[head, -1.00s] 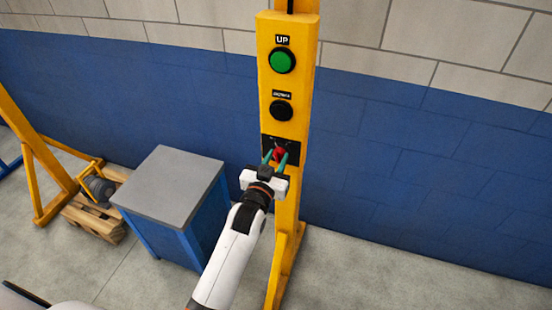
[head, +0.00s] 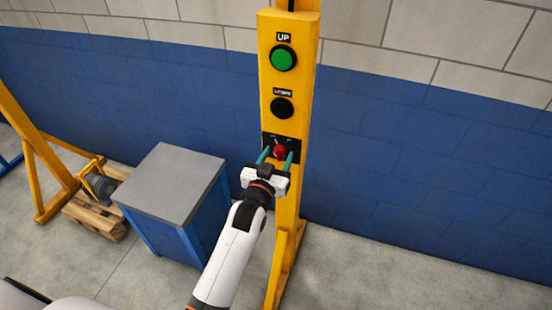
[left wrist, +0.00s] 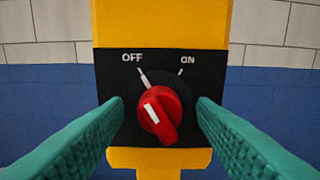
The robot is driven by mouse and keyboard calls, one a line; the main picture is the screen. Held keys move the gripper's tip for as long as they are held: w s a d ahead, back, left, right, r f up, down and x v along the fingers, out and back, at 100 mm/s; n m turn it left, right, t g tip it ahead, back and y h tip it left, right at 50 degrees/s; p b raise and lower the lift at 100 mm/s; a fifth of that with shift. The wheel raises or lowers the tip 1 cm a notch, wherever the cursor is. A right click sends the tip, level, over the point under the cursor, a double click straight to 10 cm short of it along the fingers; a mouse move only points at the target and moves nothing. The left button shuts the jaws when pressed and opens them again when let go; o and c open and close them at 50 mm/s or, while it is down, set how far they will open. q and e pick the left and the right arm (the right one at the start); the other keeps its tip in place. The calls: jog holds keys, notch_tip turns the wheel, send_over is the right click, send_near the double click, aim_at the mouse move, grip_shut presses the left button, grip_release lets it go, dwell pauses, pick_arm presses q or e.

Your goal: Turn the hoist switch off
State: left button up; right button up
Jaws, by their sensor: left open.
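The hoist switch is a red rotary knob (head: 280,151) on a black plate (left wrist: 112,70) low on the yellow panel (head: 268,95). In the left wrist view the red knob (left wrist: 166,127) has its white mark tilted up and left, in line with the tick under OFF; ON is at the upper right. My left gripper (head: 276,154) is open, with one teal finger on each side of the knob. The wrist view shows clear gaps between the knob and both fingers (left wrist: 160,122). My right gripper is not in view.
Above the switch are a green UP button (head: 283,59) and a black button (head: 282,108). A blue cabinet with a grey top (head: 172,185) stands left of the panel. A motor-like unit (head: 100,186) sits on a wooden pallet (head: 95,222) further left. Floor is clear to the right.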

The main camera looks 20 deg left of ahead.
pick_arm(q)
jog(key=shift+s+f, duration=0.15)
jog(key=shift+s, duration=0.35)
jog(key=s+b, duration=0.3)
jog(key=s, duration=0.8)
jog(key=shift+a, duration=0.2)
jog(key=s+d+f+m+g+b, duration=0.1)
jog(key=s+f+g, duration=0.2)
jog(key=f, duration=0.9)
jog(key=s+f+g+h, duration=0.1)
jog(key=s+f+g, duration=0.1)
jog(key=f, duration=1)
jog(key=s+d+f+m+g+b, duration=0.1)
jog(key=s+f+g, duration=0.2)
jog(key=f, duration=0.9)
jog(key=s+a+f+g, duration=0.3)
jog(key=s+f+g, duration=0.1)
jog(key=s+f, duration=0.95)
jog(key=s+a+f+g, duration=0.2)
jog(key=s+f, duration=0.2)
jog(key=s, duration=0.4)
jog(key=s+a+f+g+y+b, duration=0.1)
jog(key=s+a+f+g, duration=0.2)
jog(key=s, duration=0.6)
jog(key=shift+s+f+y, duration=0.25)
jog(key=shift+f+y, duration=0.05)
jog(key=shift+f, duration=0.6)
